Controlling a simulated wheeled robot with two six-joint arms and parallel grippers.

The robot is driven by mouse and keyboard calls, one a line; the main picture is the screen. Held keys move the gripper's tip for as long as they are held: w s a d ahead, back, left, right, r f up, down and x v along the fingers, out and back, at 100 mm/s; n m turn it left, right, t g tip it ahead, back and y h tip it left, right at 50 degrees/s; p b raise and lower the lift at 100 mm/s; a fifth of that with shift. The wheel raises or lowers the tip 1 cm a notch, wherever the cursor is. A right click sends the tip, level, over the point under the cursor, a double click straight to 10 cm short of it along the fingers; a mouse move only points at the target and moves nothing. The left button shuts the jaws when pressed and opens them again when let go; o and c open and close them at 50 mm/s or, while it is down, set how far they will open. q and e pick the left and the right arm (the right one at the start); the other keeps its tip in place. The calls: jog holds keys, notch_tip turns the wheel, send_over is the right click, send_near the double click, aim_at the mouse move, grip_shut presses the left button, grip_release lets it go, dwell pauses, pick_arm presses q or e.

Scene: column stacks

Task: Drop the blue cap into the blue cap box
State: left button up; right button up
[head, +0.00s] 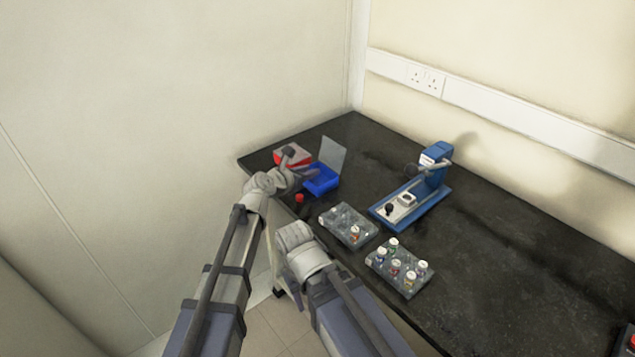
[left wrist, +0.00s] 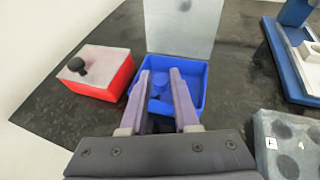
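The blue cap box (head: 322,183) stands near the table's far left corner, its clear grey lid raised at the back. In the left wrist view the box (left wrist: 204,88) lies under my left gripper (left wrist: 160,72), whose two fingers are apart over its opening. A blue cap (left wrist: 160,82) shows between and below the fingers, seemingly inside the box; I see no clear contact with the fingers. In the head view my left gripper (head: 304,173) is at the box's left side. My right arm is bent at the table's front edge, and its fingers cannot be made out.
A red box (left wrist: 100,82) with a grey lid and black knob stands left of the blue box. A red cap (head: 299,198) is near the front edge. Two grey racks (head: 336,216) (head: 408,289) hold vials. A blue device (head: 432,194) stands behind them.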

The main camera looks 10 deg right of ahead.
pick_arm(q)
jog(key=o, duration=0.4)
jog(key=p+v, duration=0.3)
jog(key=v, duration=0.5)
jog(key=shift+w, duration=0.1)
dwell(0.4)
